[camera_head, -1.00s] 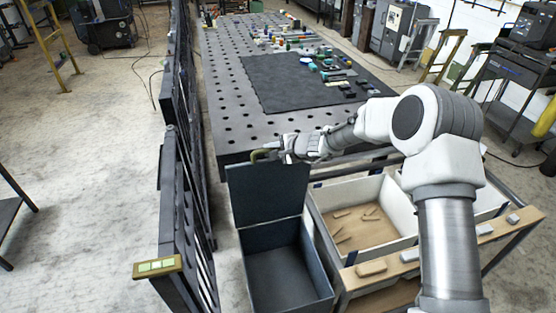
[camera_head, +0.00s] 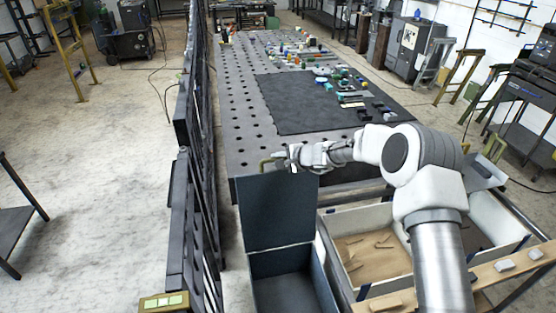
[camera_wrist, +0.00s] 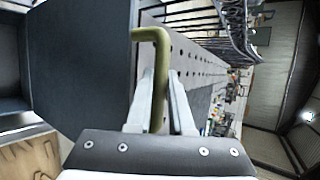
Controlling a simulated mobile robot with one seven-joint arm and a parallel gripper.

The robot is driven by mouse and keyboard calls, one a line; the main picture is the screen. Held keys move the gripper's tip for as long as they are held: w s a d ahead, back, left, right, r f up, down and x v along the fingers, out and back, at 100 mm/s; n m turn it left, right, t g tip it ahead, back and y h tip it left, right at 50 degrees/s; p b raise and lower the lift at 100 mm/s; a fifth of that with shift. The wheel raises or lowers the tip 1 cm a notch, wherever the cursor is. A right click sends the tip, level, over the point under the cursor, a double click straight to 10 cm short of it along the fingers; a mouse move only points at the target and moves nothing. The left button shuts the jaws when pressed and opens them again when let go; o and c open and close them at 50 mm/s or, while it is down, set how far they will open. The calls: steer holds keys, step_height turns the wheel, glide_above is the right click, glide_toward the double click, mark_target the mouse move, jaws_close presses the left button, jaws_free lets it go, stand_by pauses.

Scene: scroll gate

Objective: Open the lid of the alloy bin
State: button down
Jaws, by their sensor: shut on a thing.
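The alloy bin (camera_head: 287,292) is the dark grey-blue box in the front middle of the head view. Its lid (camera_head: 280,212) stands upright at the bin's far side, and the bin's inside shows empty. A brass-coloured bar handle (camera_head: 266,163) is at the lid's top edge. My gripper (camera_head: 288,160) is at that top edge, at the handle. In the wrist view, the handle (camera_wrist: 160,62) passes between the two fingers of my gripper (camera_wrist: 160,100), and the lid (camera_wrist: 80,62) fills the left.
A perforated table (camera_head: 245,120) with a dark mat (camera_head: 310,105) and many small items lies behind the lid. A pale bin (camera_head: 372,258) with wooden pieces stands right of the alloy bin. A dark slatted gate (camera_head: 196,200) runs along its left.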

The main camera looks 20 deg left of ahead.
steer(key=c, duration=0.8)
jaws_free()
steer(key=shift+f, duration=0.1)
steer(key=shift+d, duration=0.1)
steer(key=b+v, duration=0.3)
steer(key=v, duration=1.4)
steer(key=shift+r+b, duration=0.35)
steer(key=shift+b, duration=0.05)
steer(key=shift+s, duration=0.1)
